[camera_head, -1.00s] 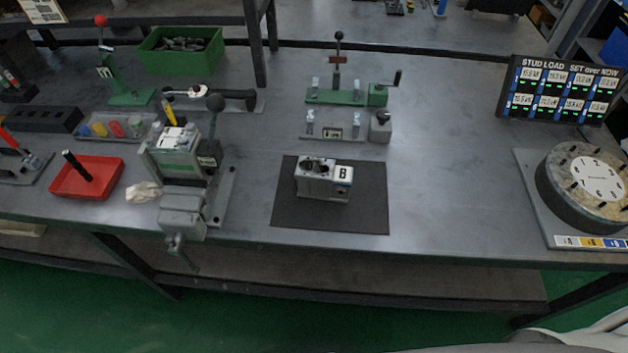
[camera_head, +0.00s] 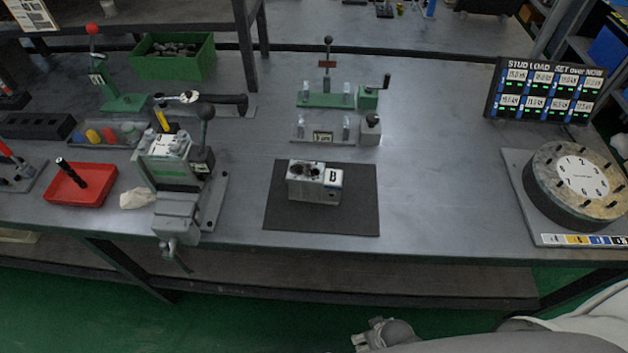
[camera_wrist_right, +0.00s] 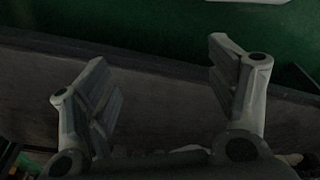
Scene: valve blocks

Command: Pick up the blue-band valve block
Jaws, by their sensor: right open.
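A grey metal valve block (camera_head: 315,185) sits on a dark mat (camera_head: 350,220) near the middle of the bench. My right gripper (camera_head: 366,338) shows at the bottom edge of the head view, in front of and below the bench edge, well apart from the block. In the right wrist view its two fingers (camera_wrist_right: 157,60) are spread wide with nothing between them. My left gripper is not in view.
A vise-like fixture (camera_head: 178,205) stands left of the mat, and a red tray (camera_head: 105,190) lies further left. A green clamp fixture (camera_head: 325,100) stands behind the mat. A round numbered turntable (camera_head: 545,205) is at the right. Bench between mat and turntable is clear.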

